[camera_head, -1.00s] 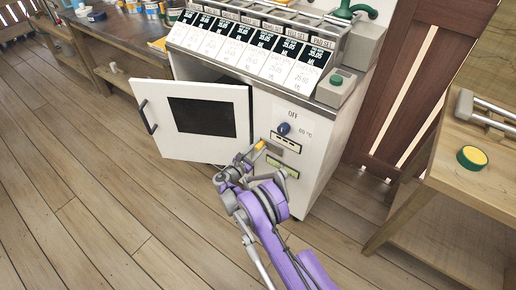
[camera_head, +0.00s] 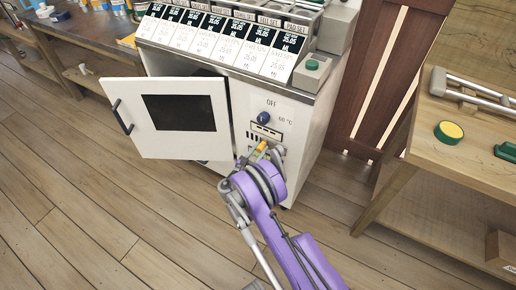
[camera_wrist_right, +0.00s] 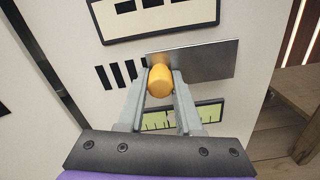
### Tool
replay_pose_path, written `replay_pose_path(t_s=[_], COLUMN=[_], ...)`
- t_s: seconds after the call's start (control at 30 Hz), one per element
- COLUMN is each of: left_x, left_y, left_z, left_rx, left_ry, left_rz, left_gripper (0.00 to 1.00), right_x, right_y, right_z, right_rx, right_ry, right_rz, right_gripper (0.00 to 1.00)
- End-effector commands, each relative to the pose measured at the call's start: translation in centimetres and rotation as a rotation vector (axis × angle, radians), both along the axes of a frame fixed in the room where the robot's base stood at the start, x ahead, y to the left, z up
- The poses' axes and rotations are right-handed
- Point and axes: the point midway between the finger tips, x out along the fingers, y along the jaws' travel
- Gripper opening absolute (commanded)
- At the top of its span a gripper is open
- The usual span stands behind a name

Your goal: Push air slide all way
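The air slide is a grey metal plate (camera_wrist_right: 210,60) with an orange knob (camera_wrist_right: 160,81) at its left end, low on the front of the white cabinet (camera_head: 308,120). Dark vent slots (camera_wrist_right: 116,74) show uncovered to the left of the plate in the right wrist view. My right gripper (camera_wrist_right: 161,82) has a finger on each side of the knob, seemingly touching it. In the head view the orange knob (camera_head: 262,146) shows just beyond my right gripper (camera_head: 260,150), whose arm hides part of the plate. My left gripper is not in view.
The cabinet door (camera_head: 180,119) stands open on the left. A blue dial (camera_head: 264,118) sits above the slide, and a green gauge (camera_wrist_right: 180,117) below it. A wooden table (camera_head: 470,155) stands at the right. Floor in front is clear.

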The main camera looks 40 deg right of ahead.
Motion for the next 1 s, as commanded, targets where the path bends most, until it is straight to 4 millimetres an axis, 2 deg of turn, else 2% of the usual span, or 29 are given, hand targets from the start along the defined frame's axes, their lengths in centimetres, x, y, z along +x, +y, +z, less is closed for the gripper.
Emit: replay_pose_path(t_s=[0.03, 0.13, 0.17, 0.43, 0.53, 1.0], left_x=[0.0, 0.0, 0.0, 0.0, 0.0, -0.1], left_y=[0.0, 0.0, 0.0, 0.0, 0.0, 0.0], left_z=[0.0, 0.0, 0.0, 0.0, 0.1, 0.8], left_rx=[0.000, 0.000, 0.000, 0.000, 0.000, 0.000], left_ry=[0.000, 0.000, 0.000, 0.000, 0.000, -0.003], left_rz=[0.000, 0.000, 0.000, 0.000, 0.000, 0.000], left_gripper=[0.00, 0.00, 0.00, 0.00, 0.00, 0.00], right_x=[0.0, 0.0, 0.0, 0.0, -0.1, -3.4], right_y=[0.0, 0.0, 0.0, 0.1, 0.7, 8.5], right_z=[0.0, 0.0, 0.0, 0.0, 0.0, 0.1], right_rx=[0.001, 0.001, 0.000, 0.000, 0.000, 0.001], right_ry=[0.000, 0.000, 0.000, 0.000, 0.000, -0.001], right_rz=[0.000, 0.000, 0.001, 0.001, 0.002, 0.003], right_gripper=[0.43, 0.61, 0.64, 0.64, 0.64, 0.64])
